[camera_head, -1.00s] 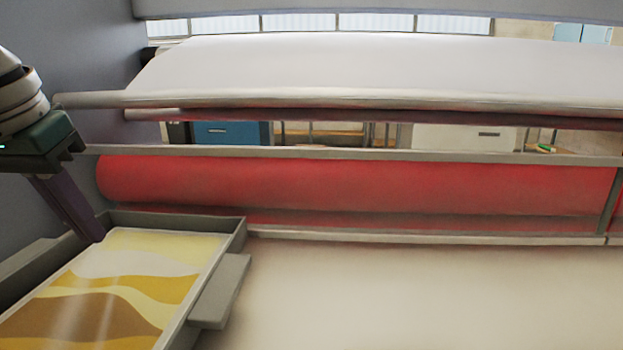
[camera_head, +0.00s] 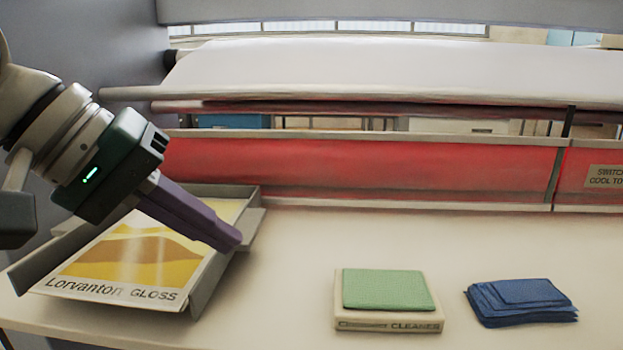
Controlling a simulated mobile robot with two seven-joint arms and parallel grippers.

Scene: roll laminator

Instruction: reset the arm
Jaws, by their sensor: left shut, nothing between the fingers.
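My left arm comes in from the left. Its gripper (camera_head: 232,242) is shut and empty, with the purple fingers together and pointing down to the right. The fingertips are over the right side of a grey tray (camera_head: 210,282). Whether they touch the tray I cannot tell. The tray holds a yellow, white and brown patterned sheet (camera_head: 130,258) marked "Lorvanton GLOSS", and my gripper hides part of both. My right gripper is not in view.
A green pad (camera_head: 388,290) lies on a pale block (camera_head: 388,321) marked "CLEANER". Blue folded cloths (camera_head: 520,300) lie to its right. The pale table (camera_head: 285,265) is clear between tray and block.

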